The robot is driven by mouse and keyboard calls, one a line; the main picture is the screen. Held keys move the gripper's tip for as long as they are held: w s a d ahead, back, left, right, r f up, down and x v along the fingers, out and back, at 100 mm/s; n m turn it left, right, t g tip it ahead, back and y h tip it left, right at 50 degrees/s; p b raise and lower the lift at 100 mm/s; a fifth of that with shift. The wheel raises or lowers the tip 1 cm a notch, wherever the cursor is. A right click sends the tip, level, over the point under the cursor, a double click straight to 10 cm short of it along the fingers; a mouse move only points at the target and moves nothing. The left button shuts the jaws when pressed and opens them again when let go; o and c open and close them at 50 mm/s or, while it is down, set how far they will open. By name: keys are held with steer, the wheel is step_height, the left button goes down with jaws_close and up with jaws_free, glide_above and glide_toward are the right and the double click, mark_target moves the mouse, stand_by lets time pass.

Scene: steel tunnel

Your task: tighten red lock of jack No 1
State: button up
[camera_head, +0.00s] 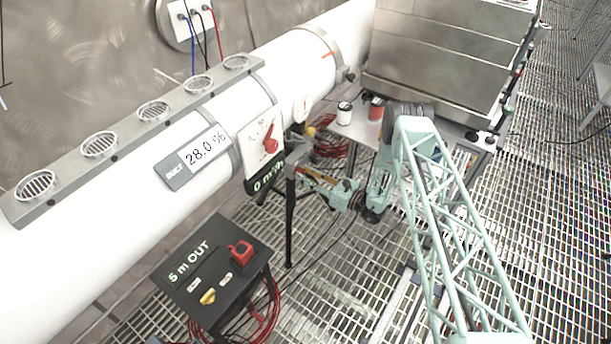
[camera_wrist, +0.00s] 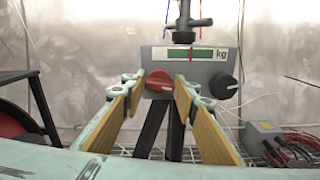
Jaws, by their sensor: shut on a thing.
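The jack (camera_wrist: 205,62) is a grey box on black legs with a kg scale showing a green bar and a red line. Its red lock (camera_wrist: 159,82) is a round red knob on the left of the front face, and a black knob (camera_wrist: 224,86) is on the right. My gripper (camera_wrist: 160,90) has its two yellow-padded fingers on either side of the red lock, shut on it. In the head view the jack (camera_head: 289,172) stands under the white pipe, and my gripper (camera_head: 306,176) reaches it from the right. The lock is hidden there.
The white pipe (camera_head: 110,190) runs above the jack. A black box (camera_head: 215,275) with red and yellow controls stands at lower left. A table (camera_head: 350,128) with a white can (camera_head: 344,115) and a red can (camera_head: 376,110) is behind.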

steer(key=shift+m, duration=0.3)
steer(key=m+b, duration=0.3)
steer(key=m, duration=0.1)
steer(key=shift+f, duration=0.15)
steer(key=m+b, duration=0.2)
steer(key=m, duration=0.3)
steer(key=shift+w+d+b, duration=0.1)
steer(key=shift+b, duration=0.3)
steer(key=shift+f+m+b, duration=0.15)
steer(key=shift+m+b, duration=0.75)
steer(key=shift+m, duration=2.4)
steer(key=o, duration=0.8)
steer(key=shift+o, duration=0.2)
steer(key=shift+d, duration=0.1)
